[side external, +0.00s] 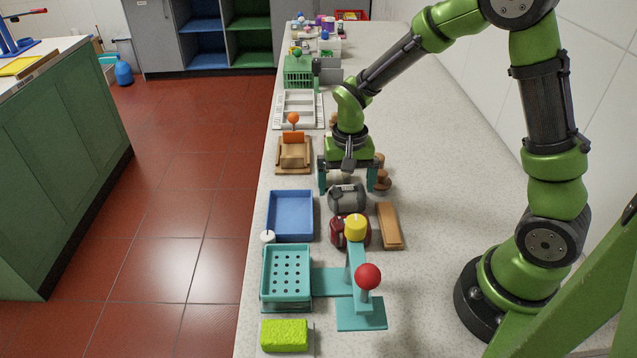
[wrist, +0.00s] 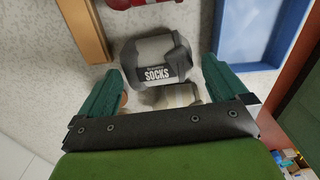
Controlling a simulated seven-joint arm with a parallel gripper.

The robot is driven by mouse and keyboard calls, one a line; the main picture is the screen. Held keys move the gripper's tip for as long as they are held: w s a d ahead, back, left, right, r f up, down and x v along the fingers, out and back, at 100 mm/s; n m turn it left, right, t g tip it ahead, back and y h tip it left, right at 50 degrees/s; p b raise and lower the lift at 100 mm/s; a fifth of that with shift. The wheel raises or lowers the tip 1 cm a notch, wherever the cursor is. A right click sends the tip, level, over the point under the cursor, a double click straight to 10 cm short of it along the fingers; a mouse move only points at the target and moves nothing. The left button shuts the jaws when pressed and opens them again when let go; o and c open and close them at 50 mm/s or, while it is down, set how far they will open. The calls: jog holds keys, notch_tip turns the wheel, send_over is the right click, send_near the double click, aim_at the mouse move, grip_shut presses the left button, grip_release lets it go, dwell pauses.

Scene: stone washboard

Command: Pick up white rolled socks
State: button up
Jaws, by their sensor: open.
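A pale, cream-white roll (wrist: 172,96) lies between my fingers in the wrist view, partly hidden by the gripper's front edge. It looks like the white rolled socks. In the side external view it is mostly hidden under the gripper. A grey sock roll with a "SOCKS" label (wrist: 160,62) lies just beyond it, and also shows in the side external view (side external: 347,197). My gripper (side external: 347,186) is open, pointing down, one finger on each side of the pale roll. In the wrist view the fingers (wrist: 162,68) show no grip on anything.
A dark red roll (side external: 338,234) lies nearer the camera, beside a wooden block (side external: 389,226). A blue tray (side external: 290,237) stands to the left, with a teal basket (side external: 286,303) in front of it. Brown round pieces (side external: 383,182) stand close right of the gripper.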

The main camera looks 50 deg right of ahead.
aim_at(346, 190)
jog(key=shift+f, duration=1.95)
jog(key=c, duration=0.9)
jog(key=shift+r, duration=0.15)
